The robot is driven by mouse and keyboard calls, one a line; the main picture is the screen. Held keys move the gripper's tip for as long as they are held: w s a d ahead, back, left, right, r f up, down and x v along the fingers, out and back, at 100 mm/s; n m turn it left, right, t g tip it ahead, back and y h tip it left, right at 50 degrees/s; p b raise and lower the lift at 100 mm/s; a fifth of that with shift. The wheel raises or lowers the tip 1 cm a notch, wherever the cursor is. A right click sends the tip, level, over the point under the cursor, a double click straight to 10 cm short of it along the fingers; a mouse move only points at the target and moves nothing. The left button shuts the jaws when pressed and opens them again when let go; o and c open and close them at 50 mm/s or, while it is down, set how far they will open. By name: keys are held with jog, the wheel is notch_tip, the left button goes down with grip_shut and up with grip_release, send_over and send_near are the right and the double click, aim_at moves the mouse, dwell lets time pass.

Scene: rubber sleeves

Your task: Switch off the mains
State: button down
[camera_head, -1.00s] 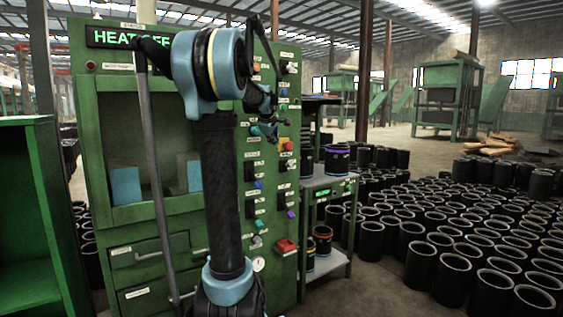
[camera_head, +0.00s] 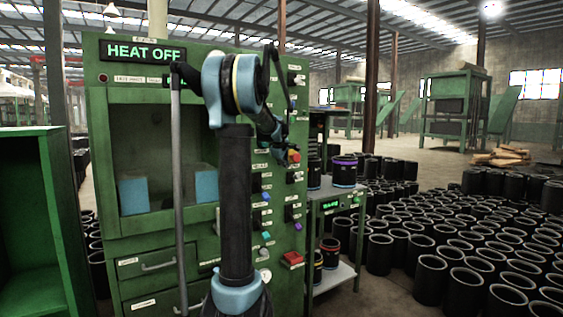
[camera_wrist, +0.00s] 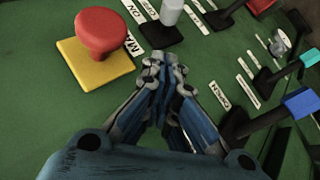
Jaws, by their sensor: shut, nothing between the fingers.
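A red mushroom-shaped button on a yellow square plate sits on the green panel. It is at the upper left in the wrist view (camera_wrist: 103,30) and partly behind my gripper in the head view (camera_head: 294,156). A label that seems to begin "MAI" lies beside the plate. Right of it is a black switch with a light grey handle (camera_wrist: 171,12), near a label reading "ON". My gripper (camera_wrist: 163,62) is shut and empty, its fingertips pointing at the panel below and between the button and the grey handle. I cannot tell whether they touch the panel.
Levers with blue (camera_wrist: 300,102) and teal (camera_wrist: 309,58) handles stick out right of my gripper. A green cabinet (camera_head: 150,100) reads "HEAT OFF". A trolley (camera_head: 335,190) with sleeves stands right of the panel; many black sleeves fill the floor beyond.

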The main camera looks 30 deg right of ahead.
aim_at(295, 177)
jog(key=d+f, duration=0.3)
jog(key=shift+d+f, duration=0.3)
jog(key=shift+f, duration=0.05)
jog(key=shift+a, duration=0.2)
